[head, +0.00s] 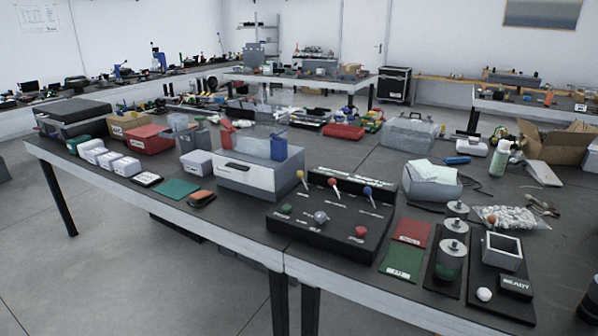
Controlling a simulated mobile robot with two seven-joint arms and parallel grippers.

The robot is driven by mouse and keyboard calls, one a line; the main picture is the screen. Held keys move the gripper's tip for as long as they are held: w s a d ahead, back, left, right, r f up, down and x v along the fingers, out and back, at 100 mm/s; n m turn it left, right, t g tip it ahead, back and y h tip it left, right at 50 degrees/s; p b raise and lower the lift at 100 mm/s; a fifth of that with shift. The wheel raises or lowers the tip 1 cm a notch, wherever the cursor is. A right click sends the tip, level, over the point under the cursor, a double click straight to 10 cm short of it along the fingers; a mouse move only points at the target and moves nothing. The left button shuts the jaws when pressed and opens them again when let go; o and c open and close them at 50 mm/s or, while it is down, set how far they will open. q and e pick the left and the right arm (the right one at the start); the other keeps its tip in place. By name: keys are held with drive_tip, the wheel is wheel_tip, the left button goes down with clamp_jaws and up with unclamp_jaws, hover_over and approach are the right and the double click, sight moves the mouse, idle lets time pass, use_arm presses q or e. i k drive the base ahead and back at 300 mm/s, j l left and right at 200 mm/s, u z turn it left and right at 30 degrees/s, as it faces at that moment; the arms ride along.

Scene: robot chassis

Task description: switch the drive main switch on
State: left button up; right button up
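A black control panel (338,242) lies on the near workbench, a little right of the middle in the head view. Along its back stand levers with a yellow knob (300,174), a red knob (335,182) and a blue knob (367,190). On its front part sit a green button (286,209), a grey round knob (320,217) and a red button (361,231). The small labels are too small to read, so I cannot tell which control is the drive main switch or its position. Neither of my grippers is in view.
The near workbench (235,221) is crowded. A grey box (246,184) stands left of the panel. Red (412,232) and green (402,264) mats, metal cylinders (453,250) and a black tray with a white ball (484,294) lie right of it. Open floor (120,270) lies in front.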

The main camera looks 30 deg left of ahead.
sight(300, 174)
drive_tip(key=i+j+z, duration=0.1)
drive_tip(key=j, duration=0.4)
drive_tip(key=i+j+z, duration=0.15)
drive_tip(key=j, duration=0.3)
drive_tip(key=i+j+z, duration=0.1)
drive_tip(key=j, duration=0.4)
drive_tip(key=i+j+z, duration=0.1)
drive_tip(key=j, duration=0.4)
